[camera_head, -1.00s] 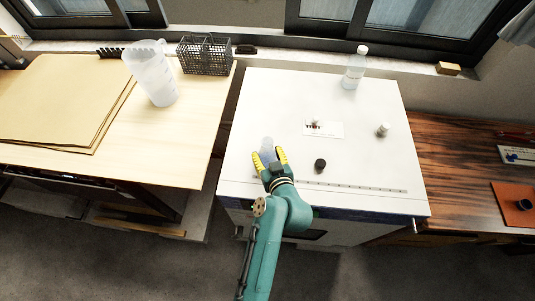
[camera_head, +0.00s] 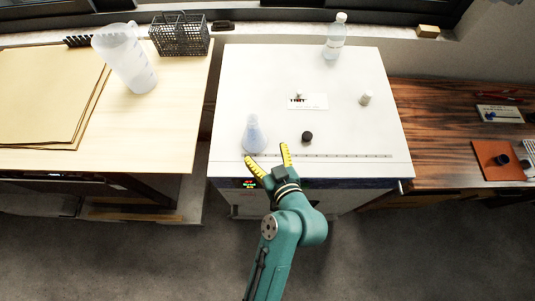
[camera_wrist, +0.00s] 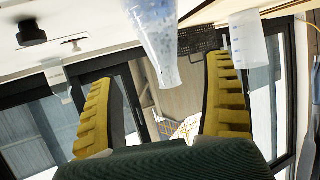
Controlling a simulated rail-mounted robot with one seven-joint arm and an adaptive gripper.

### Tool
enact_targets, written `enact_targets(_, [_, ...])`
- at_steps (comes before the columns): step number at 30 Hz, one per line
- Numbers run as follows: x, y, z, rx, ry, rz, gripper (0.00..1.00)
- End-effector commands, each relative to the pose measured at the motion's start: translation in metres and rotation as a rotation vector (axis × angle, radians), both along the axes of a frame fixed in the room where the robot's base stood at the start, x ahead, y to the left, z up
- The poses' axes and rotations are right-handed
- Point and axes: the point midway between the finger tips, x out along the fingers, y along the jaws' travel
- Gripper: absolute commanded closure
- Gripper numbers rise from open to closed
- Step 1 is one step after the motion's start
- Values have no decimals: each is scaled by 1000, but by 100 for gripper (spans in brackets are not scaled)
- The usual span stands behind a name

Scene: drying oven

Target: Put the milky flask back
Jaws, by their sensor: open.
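The milky flask (camera_head: 254,135) is a pale bluish conical flask standing upright on the white oven top (camera_head: 250,85), near its front left. It also shows in the wrist view (camera_wrist: 155,35), upside down in the picture, beyond the fingers. My gripper (camera_head: 267,156) is open and empty at the oven's front edge, just in front of the flask and a little to its right. The yellow fingers are apart, and neither appears to touch the flask.
A beaker (camera_head: 127,60) and wire basket (camera_head: 181,35) stand on the left bench.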

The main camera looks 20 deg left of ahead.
Motion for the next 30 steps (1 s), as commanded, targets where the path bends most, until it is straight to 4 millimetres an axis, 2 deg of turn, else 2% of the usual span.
enact_targets(3, [-7,-6,4,0,-2,-1,17])
enact_targets(9, [-8,-7,7,-1,-4,-1,17])
enact_targets(11, [-2,-11,18,-5,-22,-18,17])
enact_targets(14, [19,-30,72,-22,-112,-103,17])
enact_targets(17, [35,-65,166,-12,-263,-261,17])
enact_targets(18, [34,-80,208,6,-330,-333,17])
enact_targets(20, [25,-102,265,47,-429,-434,17])
enact_targets(21, [15,-115,300,80,-494,-494,17])
enact_targets(24, [-16,-141,364,165,-626,-611,17])
enact_targets(27, [-38,-155,397,224,-699,-672,17])
enact_targets(30, [-46,-159,406,244,-722,-691,17])
